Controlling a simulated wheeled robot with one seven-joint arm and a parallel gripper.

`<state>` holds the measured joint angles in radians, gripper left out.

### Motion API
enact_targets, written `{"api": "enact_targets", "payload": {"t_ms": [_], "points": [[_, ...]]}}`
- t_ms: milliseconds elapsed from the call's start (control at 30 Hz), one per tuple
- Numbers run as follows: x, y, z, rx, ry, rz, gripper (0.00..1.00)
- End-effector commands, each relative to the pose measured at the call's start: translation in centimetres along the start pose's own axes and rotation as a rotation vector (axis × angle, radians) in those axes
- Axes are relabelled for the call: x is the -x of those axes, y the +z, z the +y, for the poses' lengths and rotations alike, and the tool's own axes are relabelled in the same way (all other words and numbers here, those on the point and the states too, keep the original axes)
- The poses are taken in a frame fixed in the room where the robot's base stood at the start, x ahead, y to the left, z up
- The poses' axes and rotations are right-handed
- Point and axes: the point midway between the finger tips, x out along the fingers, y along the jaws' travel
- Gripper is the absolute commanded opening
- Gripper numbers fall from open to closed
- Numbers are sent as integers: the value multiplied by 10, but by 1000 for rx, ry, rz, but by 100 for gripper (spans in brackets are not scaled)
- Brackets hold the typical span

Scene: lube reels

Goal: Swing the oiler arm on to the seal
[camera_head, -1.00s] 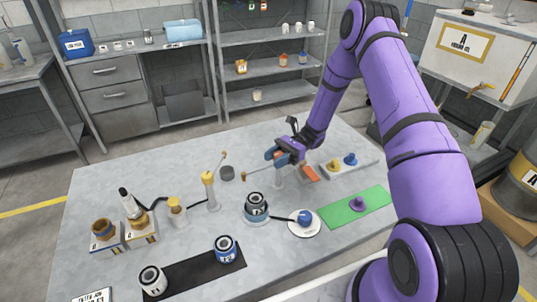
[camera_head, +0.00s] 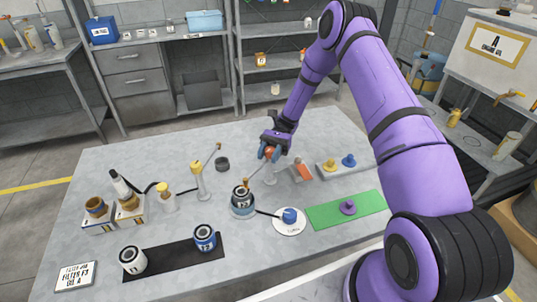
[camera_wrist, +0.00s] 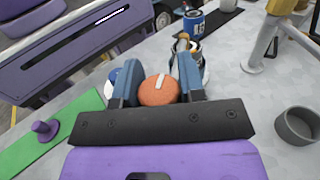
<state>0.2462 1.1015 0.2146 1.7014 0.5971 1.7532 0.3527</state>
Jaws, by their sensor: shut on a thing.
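My gripper (camera_head: 269,154) is shut on the orange-red knob (camera_wrist: 158,91) of the oiler post, with one blue finger on each side. The oiler arm (camera_head: 257,175) reaches left from this post to a brass tip (camera_head: 247,183). In the head view the tip appears at the top rim of the dark filter (camera_head: 242,199), where the seal would be. The filter stands upright on a blue-grey round base. In the wrist view the filter (camera_wrist: 186,47) is partly hidden behind the knob and finger. I cannot tell whether the tip touches the seal.
A second oiler (camera_head: 200,182) with a yellow knob stands left, its arm raised. A dark round cup (camera_head: 222,164) is behind. A white disc (camera_head: 289,222) with a blue knob and a green mat (camera_head: 345,209) lie right. Two filters stand on a black mat (camera_head: 175,263) in front.

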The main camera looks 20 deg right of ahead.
Motion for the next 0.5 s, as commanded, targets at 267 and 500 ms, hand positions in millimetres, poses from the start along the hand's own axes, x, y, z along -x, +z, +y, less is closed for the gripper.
{"api": "enact_targets", "payload": {"t_ms": [267, 500], "points": [[0, 0, 0, 0, 6, 0, 0], [0, 0, 0, 0, 5, 0, 60]]}}
